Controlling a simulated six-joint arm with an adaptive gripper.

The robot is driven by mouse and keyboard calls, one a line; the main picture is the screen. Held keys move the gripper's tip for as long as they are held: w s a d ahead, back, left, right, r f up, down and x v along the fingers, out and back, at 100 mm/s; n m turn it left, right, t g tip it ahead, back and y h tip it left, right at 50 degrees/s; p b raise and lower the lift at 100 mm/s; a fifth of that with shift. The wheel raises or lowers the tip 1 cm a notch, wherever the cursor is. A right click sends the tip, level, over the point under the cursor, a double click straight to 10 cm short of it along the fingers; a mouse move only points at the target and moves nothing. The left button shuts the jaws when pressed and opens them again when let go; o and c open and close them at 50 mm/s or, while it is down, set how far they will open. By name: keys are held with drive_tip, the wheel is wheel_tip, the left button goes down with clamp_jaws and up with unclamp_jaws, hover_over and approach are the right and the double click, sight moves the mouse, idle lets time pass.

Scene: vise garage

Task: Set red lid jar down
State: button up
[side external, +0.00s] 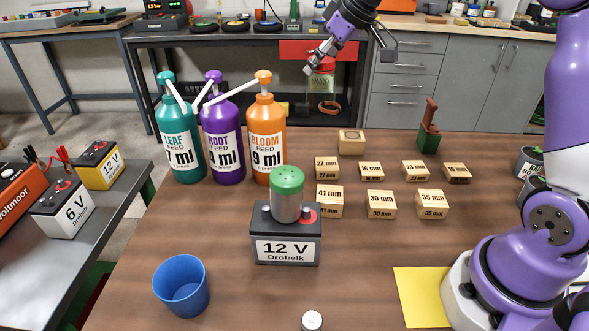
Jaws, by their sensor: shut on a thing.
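The red lid jar (321,84) is at the top middle of the side external view. It is a clear jar with a pale label and a red lid, and it looks upright. My gripper (345,62) is at its lid, shut on it, with one finger at the lid's left and the other to the right. The jar hangs beyond the far edge of the brown wooden table (230,290) in the picture. Its exact height and the finger contact are hard to tell.
Green (181,140), purple (222,140) and orange (264,135) pump bottles stand at the back left. A green-topped shaker (287,195) stands on a 12 V battery (287,245). Several wooden blocks (380,204) sit at right. A blue cup (181,286) is at front left. The right-front has a yellow sheet (422,297).

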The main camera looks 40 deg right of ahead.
drive_tip(key=s+a+r+m, duration=0.1)
drive_tip(key=s+a, duration=0.1)
drive_tip(key=s, duration=0.5)
drive_tip(key=shift+s+h, duration=0.3)
drive_tip(key=shift+s, duration=0.05)
drive_tip(key=w+a+f+n+g+y, duration=0.1)
drive_tip(key=a+n, duration=0.5)
drive_tip(key=a, duration=1.6)
drive_tip(key=f+y, duration=0.1)
drive_tip(key=y, duration=0.1)
drive_tip(key=shift+a+n+y, duration=0.3)
drive_tip(key=s+a+f+n+g+y, duration=0.1)
drive_tip(key=s+a+n, duration=0.1)
drive_tip(key=a, duration=0.5)
drive_tip(key=s+a+f+n+g+y, duration=0.1)
drive_tip(key=s+a+n, duration=0.15)
drive_tip(key=a, duration=0.55)
drive_tip(key=shift+w+d+f, duration=0.8)
drive_tip(key=shift+w+f, duration=0.8)
drive_tip(key=shift+f, duration=0.25)
drive_tip(key=shift+w+d+f, duration=0.85)
drive_tip(key=shift+w+f, duration=0.8)
drive_tip(key=shift+f, duration=0.25)
drive_tip(key=shift+w+d+f, duration=0.8)
drive_tip(key=shift+w+f, duration=0.8)
drive_tip(key=shift+f, duration=0.25)
drive_tip(key=o, duration=1.4)
drive_tip(key=shift+f, duration=0.15)
drive_tip(key=shift+o, duration=0.2)
